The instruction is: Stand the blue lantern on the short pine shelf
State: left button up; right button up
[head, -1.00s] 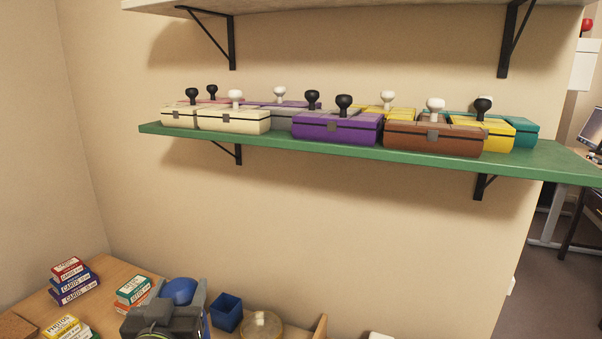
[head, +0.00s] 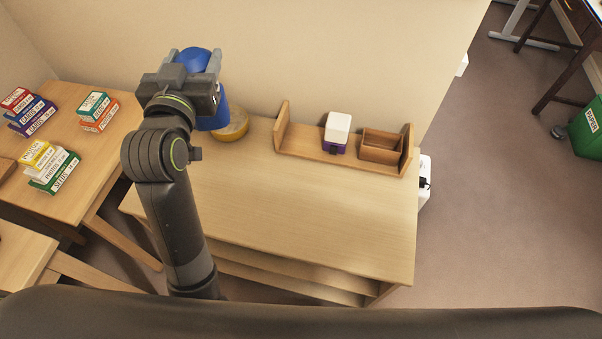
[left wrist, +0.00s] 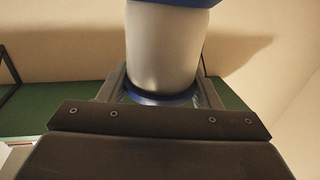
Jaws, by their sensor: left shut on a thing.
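The blue lantern (head: 195,60) is in my left gripper (head: 193,66), above the back left part of the desk. Its rounded blue top shows between the fingers in the head view. In the left wrist view the lantern (left wrist: 165,50) has a pale cylindrical body with blue above and below, and the fingers are shut around it. My gripper hides much of it in the head view. The short pine shelf (head: 310,152) is a low wooden rack with upright ends at the back of the desk, right of my left gripper. My right gripper is out of view.
On the shelf stand a purple item with a white top (head: 337,130) and an open wooden box (head: 381,146), with bare board to their left. A blue container (head: 218,112) and a yellow round object (head: 234,126) are near my gripper. The desk front (head: 310,215) is clear.

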aim_at(312, 140)
jog(key=k+j+z, duration=0.1)
jog(key=j+z, duration=0.35)
jog(key=k+j+z, duration=0.1)
jog(key=j+z, duration=0.25)
jog(key=z, duration=0.15)
jog(key=k+j, duration=0.1)
jog(key=j+u, duration=0.05)
jog(key=j, duration=0.05)
